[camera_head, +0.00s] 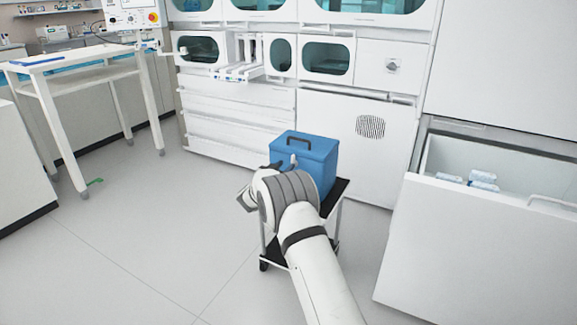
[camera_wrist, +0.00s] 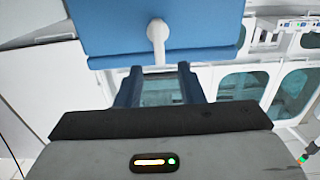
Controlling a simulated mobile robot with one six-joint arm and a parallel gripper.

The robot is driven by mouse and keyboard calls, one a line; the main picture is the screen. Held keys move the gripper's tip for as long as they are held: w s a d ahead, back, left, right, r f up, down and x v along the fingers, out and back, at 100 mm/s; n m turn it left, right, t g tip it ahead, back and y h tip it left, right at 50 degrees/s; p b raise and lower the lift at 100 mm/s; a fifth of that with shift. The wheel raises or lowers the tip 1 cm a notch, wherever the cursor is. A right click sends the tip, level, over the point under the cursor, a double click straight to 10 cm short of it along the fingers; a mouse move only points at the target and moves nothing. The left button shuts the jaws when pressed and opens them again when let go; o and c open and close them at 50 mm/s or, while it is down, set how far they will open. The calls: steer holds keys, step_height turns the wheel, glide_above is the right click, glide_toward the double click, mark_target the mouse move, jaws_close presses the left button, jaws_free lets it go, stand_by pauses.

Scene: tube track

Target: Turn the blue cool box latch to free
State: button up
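The blue cool box (camera_head: 317,152) stands on a small black-topped cart, with a dark handle on its lid. Its pale latch (camera_head: 292,160) shows on the near face, partly behind my arm. In the wrist view, the blue box (camera_wrist: 110,25) fills the top centre. The white latch (camera_wrist: 157,30) has a round hub and a straight arm pointing down the picture, across the box's edge. My gripper (camera_wrist: 158,72) is open and empty, its two dark fingers apart. The latch arm's end lies between and just above the fingertips in the picture; I see no contact. My arm hides the gripper in the head view.
The cart (camera_head: 337,192) stands before white cabinets (camera_head: 240,120). A large open drawer (camera_head: 475,220) holding several packs juts out at right. A white table (camera_head: 95,75) stands at left.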

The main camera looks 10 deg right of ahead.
mark_target(292, 159)
steer(key=shift+b+x, duration=0.45)
steer(key=shift+x, duration=2)
steer(key=shift+c, duration=0.5)
